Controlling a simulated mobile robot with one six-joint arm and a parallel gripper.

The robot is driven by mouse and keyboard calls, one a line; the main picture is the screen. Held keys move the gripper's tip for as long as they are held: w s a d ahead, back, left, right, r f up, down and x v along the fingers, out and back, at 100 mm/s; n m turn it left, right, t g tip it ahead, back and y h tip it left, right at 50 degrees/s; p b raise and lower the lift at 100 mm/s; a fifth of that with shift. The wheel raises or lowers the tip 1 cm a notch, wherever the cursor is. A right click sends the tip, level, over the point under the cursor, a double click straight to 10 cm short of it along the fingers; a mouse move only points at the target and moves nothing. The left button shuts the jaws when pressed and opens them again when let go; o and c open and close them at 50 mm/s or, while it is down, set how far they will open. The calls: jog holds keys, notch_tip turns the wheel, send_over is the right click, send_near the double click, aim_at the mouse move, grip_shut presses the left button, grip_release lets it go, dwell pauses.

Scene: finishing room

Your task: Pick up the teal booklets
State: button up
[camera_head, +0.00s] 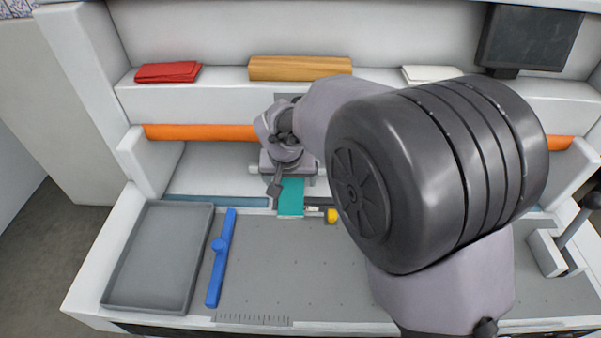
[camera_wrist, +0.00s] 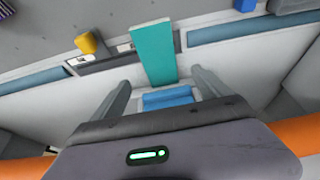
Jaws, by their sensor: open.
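The teal booklets (camera_head: 291,198) show as one flat teal strip at the back edge of the grey work surface, in front of my gripper. They also show in the wrist view (camera_wrist: 153,48), standing out between and beyond my finger tips. How many there are, I cannot tell. My gripper (camera_wrist: 160,80) is open, with a finger on either side of the strip's near end and a visible gap to each. In the head view my gripper (camera_head: 290,184) is partly hidden by my wrist, and my arm covers much of the right side.
A grey tray (camera_head: 157,256) and a blue bar with a knob (camera_head: 221,257) lie to the left. A yellow block (camera_head: 332,216) sits close right of the booklets. A blue piece (camera_wrist: 168,97) lies between my fingers. A red cloth (camera_head: 168,72) and wooden block (camera_head: 300,68) rest on the shelf.

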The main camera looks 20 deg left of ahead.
aim_at(292, 192)
jog(key=x, duration=0.2)
jog(key=shift+w+f, duration=0.1)
jog(key=shift+f, duration=0.15)
jog(key=b+x, duration=0.2)
jog(key=x, duration=0.1)
jog(key=b+x, duration=0.1)
jog(key=x, duration=0.1)
jog(key=shift+s+f, duration=0.2)
jog(key=shift+f, duration=0.05)
jog(key=shift+r, duration=0.1)
